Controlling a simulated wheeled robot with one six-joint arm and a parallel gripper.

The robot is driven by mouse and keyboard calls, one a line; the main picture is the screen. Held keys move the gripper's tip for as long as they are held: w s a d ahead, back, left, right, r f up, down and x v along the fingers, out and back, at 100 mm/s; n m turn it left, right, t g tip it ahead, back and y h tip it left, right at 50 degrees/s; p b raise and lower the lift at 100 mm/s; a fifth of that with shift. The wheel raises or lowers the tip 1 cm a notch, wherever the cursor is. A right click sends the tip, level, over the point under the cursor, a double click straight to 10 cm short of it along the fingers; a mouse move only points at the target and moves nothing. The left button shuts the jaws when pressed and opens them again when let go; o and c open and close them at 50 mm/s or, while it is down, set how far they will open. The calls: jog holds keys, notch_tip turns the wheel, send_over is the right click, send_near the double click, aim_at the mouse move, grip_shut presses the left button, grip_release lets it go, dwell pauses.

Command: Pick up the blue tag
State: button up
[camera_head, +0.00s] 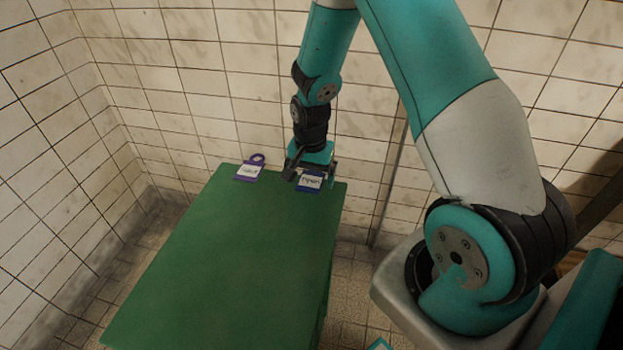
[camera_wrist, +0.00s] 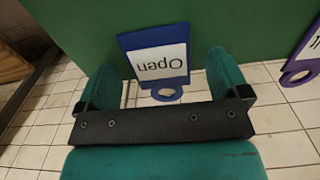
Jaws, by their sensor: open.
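The blue tag (camera_head: 311,182) lies at the far edge of the green table, with a white label. In the wrist view my gripper (camera_wrist: 160,64) is open, with one finger on each side of the tag and visible gaps. Nothing is held.
A purple tag (camera_head: 248,171) with a white label lies to the left on the same far edge of the green table (camera_head: 220,260). The rest of the tabletop is clear. A tiled wall (camera_head: 180,90) stands behind the table.

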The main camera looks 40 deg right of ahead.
jog(key=c, duration=1)
